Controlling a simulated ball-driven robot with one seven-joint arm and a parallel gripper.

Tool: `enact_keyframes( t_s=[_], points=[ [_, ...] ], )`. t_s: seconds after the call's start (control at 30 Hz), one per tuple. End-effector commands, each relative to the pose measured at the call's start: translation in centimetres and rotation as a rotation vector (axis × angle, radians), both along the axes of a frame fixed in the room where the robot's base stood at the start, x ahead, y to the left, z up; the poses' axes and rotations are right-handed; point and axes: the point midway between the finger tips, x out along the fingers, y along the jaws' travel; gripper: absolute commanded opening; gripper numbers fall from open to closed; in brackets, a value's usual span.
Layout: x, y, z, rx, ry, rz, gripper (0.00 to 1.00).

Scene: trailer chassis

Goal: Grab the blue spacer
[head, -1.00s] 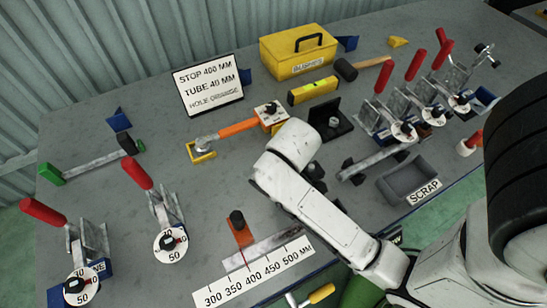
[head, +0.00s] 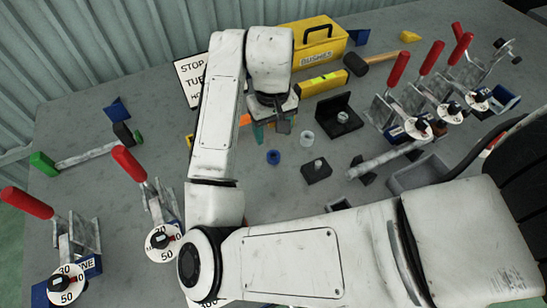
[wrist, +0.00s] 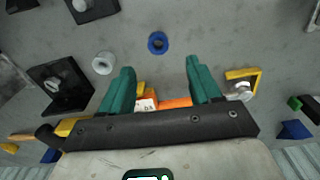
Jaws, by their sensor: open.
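The blue spacer (head: 273,157) is a small blue ring lying flat on the grey table. In the wrist view the blue spacer (wrist: 157,42) shows its dark centre hole, unobstructed, ahead of the gap between the fingertips. My gripper (head: 270,130) hangs over the table just behind the spacer in the head view, partly hidden by my wrist. In the wrist view my gripper (wrist: 160,68) has its two teal fingers wide apart with nothing between them. It does not touch the spacer; its exact height is hard to tell.
A white ring (head: 307,138) lies right of the spacer, and a dark block with a pin (head: 316,170) stands nearby. A black bracket (head: 339,115), a yellow level (head: 319,84) and red-handled clamps (head: 430,58) are farther right. Table left of the spacer is partly hidden by my arm.

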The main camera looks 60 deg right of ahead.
Motion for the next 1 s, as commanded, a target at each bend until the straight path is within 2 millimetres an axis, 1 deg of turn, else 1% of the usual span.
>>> enact_keyframes(
  t_s=[0.1,0.3,0.4,0.57,0.8,0.9,1.0],
  points=[
    [0.0,0.4,-1.4,0.015,0.007,0.003,0.63],
    [-0.1,0.3,-4.4,0.014,0.007,0.003,0.63],
    [-0.1,0.3,-5.3,0.012,0.006,0.001,0.63],
    [-0.1,0.2,-6.2,0.012,0.005,0.001,0.63],
    [-0.3,-0.4,-9.5,0.014,0.005,0.002,0.63],
    [-0.3,-0.4,-10.4,0.012,0.003,0.001,0.63],
    [-0.3,-0.4,-10.8,0.012,0.003,0.001,0.63]
  ],
)
